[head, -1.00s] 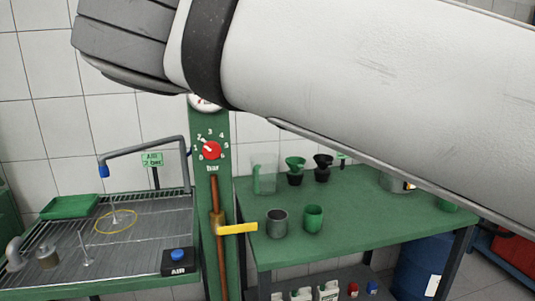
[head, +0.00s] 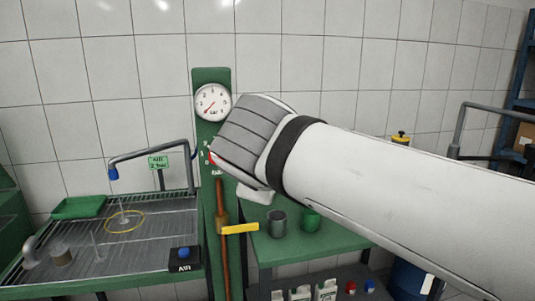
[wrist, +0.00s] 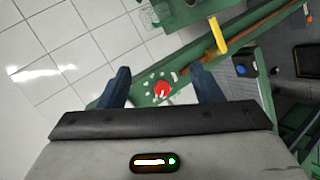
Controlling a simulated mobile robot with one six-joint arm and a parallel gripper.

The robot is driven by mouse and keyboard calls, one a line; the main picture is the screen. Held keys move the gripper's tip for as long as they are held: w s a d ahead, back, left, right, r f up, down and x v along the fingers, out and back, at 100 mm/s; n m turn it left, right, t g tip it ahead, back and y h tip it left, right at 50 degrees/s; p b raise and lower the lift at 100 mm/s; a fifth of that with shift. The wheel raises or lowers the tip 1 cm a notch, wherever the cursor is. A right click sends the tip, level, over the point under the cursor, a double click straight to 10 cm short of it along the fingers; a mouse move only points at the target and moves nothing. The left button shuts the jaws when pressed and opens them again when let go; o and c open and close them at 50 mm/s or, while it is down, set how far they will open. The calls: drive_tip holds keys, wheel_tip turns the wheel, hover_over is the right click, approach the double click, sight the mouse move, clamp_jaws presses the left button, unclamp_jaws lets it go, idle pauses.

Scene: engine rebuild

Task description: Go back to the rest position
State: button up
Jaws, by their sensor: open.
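My gripper (wrist: 163,82) shows in the wrist view with its two dark fingers apart and nothing held between them. The red knob (wrist: 162,90) on the green post shows in the gap between the fingers; I cannot tell how far it is from them. In the head view my arm reaches from the right toward the green post (head: 210,85). My arm covers most of the knob there, and the gripper's fingers are hidden.
A white gauge (head: 212,102) sits atop the post, and a yellow lever (head: 239,228) sticks out below. A wash tray (head: 75,262) with a bent pipe stands left. A green bench (head: 300,250) with a grey cup (head: 277,224) and a green cup (head: 310,219) stands right.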

drive_tip(key=s+d+f+m+g+p, duration=0.1)
drive_tip(key=s+d+f+m+g, duration=0.2)
drive_tip(key=f, duration=0.4)
drive_tip(key=s+d+f+m+g+p, duration=0.2)
drive_tip(key=s+d+f+m+g, duration=0.1)
drive_tip(key=d+f+m, duration=0.3)
drive_tip(key=s+d+f+m+g+p, duration=0.2)
drive_tip(key=s+d+f+m, duration=0.3)
drive_tip(key=f, duration=0.4)
drive_tip(key=shift+s+d+f+g+y, duration=0.35)
drive_tip(key=shift+d+g, duration=0.2)
drive_tip(key=shift+g, duration=0.25)
drive_tip(key=shift+w, duration=0.15)
